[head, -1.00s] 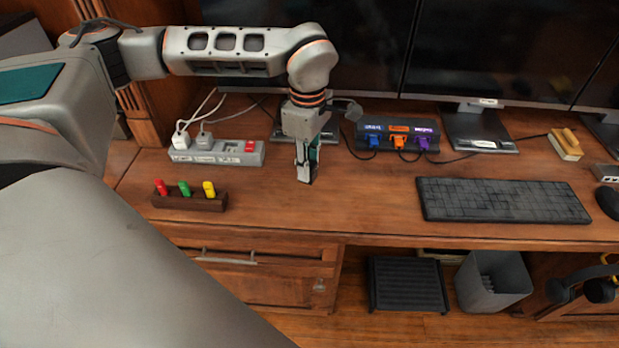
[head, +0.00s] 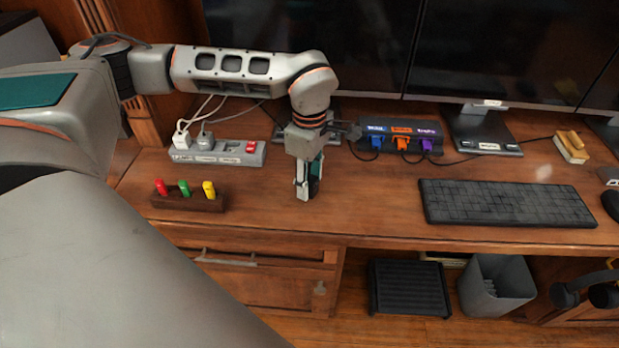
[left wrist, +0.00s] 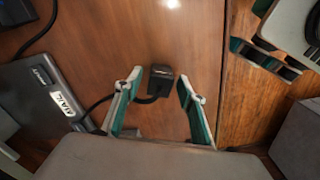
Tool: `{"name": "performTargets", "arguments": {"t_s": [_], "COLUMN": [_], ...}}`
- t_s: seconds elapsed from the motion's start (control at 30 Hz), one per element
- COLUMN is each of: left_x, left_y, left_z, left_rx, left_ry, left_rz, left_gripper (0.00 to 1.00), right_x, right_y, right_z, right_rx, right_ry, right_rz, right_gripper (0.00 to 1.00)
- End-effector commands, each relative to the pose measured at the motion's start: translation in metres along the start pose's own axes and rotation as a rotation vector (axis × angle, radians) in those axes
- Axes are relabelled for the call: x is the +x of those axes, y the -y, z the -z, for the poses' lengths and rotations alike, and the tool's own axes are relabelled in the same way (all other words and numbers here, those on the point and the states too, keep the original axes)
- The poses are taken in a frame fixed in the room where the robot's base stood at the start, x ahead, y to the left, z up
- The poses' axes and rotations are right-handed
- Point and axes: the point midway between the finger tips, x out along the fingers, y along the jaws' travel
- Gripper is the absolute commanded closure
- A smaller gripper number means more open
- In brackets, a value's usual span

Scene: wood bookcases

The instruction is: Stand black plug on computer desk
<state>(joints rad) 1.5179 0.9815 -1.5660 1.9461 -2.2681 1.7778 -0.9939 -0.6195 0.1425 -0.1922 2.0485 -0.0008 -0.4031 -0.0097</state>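The black plug (left wrist: 161,80) shows in the left wrist view on the brown desk, between and just past my left fingertips. A black cable runs from it to the left. I cannot tell for sure whether it stands or lies. My left gripper (head: 309,194) points down over the computer desk (head: 360,205); its green-padded fingers are apart on either side of the plug in the left wrist view, with gaps visible. In the head view the fingers mostly hide the plug. My right gripper is not in view.
A power strip (head: 215,152) with white plugs and a wooden holder (head: 188,201) with coloured pieces are left of the gripper. A black hub (head: 400,130) with coloured plugs is behind right. A keyboard (head: 505,204) lies to the right; bare desk lies between.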

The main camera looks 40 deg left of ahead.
Motion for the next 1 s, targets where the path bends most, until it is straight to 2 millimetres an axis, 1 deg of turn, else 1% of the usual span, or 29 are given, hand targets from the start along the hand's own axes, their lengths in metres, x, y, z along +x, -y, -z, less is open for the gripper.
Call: {"name": "performTargets", "arguments": {"t_s": [0.27, 0.37, 0.47, 0.6, 0.8, 0.9, 1.0], "left_x": [-0.002, -0.011, -0.029, -0.059, -0.098, -0.111, -0.119], "left_y": [0.000, -0.001, -0.002, -0.002, -0.001, -0.001, 0.000], "left_z": [0.000, 0.000, 0.000, 0.000, 0.000, 0.000, 0.000], "left_rx": [0.000, 0.000, 0.001, 0.000, 0.000, 0.000, 0.000], "left_ry": [0.000, 0.001, 0.001, 0.001, 0.001, 0.001, 0.000], "left_rz": [-0.001, -0.004, -0.007, -0.009, -0.007, -0.005, -0.002], "left_gripper": [0.60, 0.60, 0.60, 0.60, 0.60, 0.60, 0.60], "right_x": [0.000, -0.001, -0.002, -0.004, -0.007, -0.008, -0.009], "right_y": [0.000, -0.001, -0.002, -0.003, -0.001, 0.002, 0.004], "right_z": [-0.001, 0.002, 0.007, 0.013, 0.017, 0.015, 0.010], "right_rx": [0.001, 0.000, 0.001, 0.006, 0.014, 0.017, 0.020], "right_ry": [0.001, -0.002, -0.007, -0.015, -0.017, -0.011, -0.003], "right_rz": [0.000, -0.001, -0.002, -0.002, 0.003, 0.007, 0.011], "right_gripper": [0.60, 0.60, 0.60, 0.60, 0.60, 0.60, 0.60]}}
